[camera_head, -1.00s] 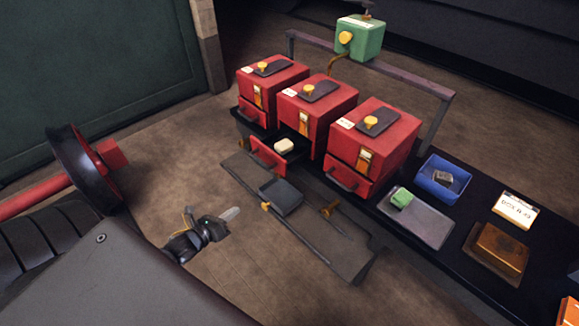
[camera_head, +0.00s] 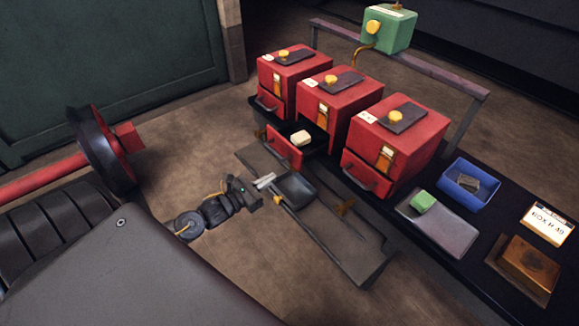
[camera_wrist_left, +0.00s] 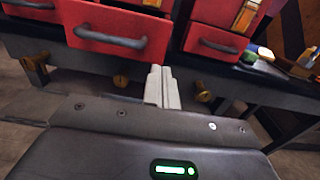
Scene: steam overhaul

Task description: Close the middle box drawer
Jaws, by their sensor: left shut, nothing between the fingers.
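The middle red box (camera_head: 340,100) stands between two other red boxes, and its drawer (camera_head: 285,150) is pulled out toward me. A pale block (camera_head: 301,137) sits in the open drawer. My left gripper (camera_head: 268,180) is shut and empty, in front of and below the drawer, apart from it. In the left wrist view the shut fingers (camera_wrist_left: 163,88) point up just right of the drawer front (camera_wrist_left: 110,38), whose dark handle (camera_wrist_left: 108,40) faces me. My right gripper is not in view.
The left box (camera_head: 285,80) and right box (camera_head: 395,145) have their drawers in. A blue bin (camera_head: 468,184), a grey tray (camera_head: 450,234) and a green box (camera_head: 390,30) are also around.

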